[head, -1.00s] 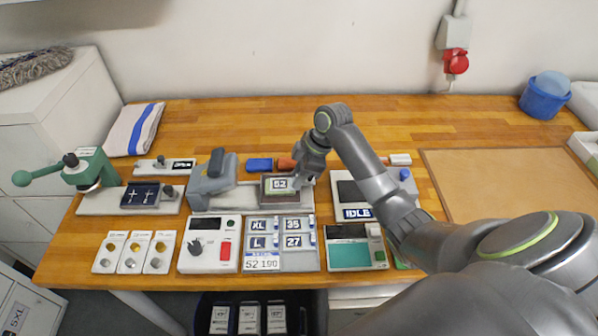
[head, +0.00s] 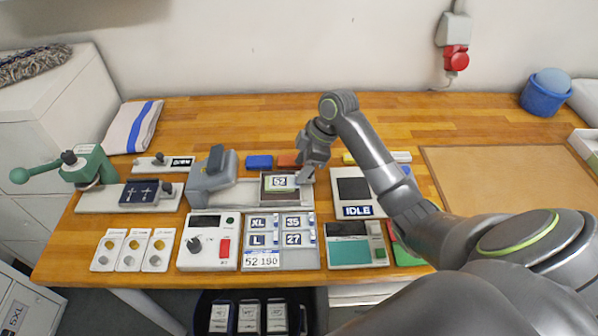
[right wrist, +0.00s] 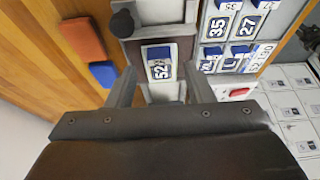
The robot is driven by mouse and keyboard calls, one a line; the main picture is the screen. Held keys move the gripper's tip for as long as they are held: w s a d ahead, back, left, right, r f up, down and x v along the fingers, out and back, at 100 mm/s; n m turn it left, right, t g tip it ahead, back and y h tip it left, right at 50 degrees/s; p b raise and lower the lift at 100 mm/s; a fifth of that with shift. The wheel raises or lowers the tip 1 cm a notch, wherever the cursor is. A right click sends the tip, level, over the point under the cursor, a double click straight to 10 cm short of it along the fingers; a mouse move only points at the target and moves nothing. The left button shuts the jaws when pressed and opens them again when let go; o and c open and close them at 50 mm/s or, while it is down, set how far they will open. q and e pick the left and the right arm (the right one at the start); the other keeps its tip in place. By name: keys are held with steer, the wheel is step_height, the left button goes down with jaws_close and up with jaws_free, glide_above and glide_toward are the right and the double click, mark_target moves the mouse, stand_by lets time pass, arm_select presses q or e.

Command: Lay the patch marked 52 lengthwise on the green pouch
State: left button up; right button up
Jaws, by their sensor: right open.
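The patch marked 52 (head: 279,183) lies flat on the dark brown pad (head: 283,197) of a grey press bed. In the right wrist view the patch (right wrist: 159,62) shows white and blue, just beyond my fingertips. My right gripper (head: 303,180) is open and empty, at the right side of the pad, apart from the patch; both fingers show in the wrist view (right wrist: 160,90). A green flat piece (head: 408,256), which may be the green pouch, lies at the front edge, partly hidden by my right arm. My left gripper is not in view.
The grey press head (head: 212,172) stands left of the pad. A patch holder (head: 281,258) with XL, L, 35 and 27 lies in front. Blue (head: 259,162) and orange (head: 288,161) pieces lie behind. A device reading IDLE (head: 357,211) stands to the right.

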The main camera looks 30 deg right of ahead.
steer(key=b+v, duration=0.1)
steer(key=v, duration=0.8)
steer(key=shift+r+b, duration=0.25)
steer(key=shift+b, duration=0.15)
steer(key=shift+d, duration=0.1)
